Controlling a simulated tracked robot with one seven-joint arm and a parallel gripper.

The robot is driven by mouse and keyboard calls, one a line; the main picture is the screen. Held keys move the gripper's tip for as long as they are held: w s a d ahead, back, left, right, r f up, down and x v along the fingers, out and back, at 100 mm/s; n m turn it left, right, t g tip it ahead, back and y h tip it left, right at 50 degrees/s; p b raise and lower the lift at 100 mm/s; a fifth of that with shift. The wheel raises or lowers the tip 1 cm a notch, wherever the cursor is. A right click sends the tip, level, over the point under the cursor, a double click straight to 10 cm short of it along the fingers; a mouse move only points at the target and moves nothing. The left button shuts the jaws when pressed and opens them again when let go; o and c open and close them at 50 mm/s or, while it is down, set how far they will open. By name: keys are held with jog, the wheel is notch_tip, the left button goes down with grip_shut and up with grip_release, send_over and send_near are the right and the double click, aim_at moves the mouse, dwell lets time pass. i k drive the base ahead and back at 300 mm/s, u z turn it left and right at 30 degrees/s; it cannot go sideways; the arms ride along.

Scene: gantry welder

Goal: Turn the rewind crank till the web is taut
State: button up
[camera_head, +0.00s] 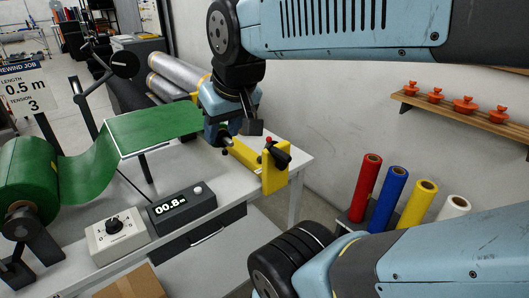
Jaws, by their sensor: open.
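The green web (92,172) comes off the large green roll (28,178) at left and dips before rising onto a flat, white-edged plate. Its far end runs behind my arm. The yellow rewind stand (272,172) is at the table's right side, with a dark crank (279,153) and a small red knob on its end. My gripper (240,133) is open, above and left of the crank, over the yellow rewind parts. It appears apart from the crank, and nothing shows between its fingers. My wrist hides much of the rewind roller.
A counter (181,208) reads 00.8 m beside a dial box (116,233). A sign (26,92) reads length 0.5 m, tension 3. Red, blue, yellow and white rolls (386,200) stand at right. A wall shelf (460,116) holds orange pots. A cardboard box (131,284) sits at front.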

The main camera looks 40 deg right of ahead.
aim_at(282, 158)
jog(key=u, duration=0.1)
jog(key=k, duration=0.9)
jog(key=u, duration=0.45)
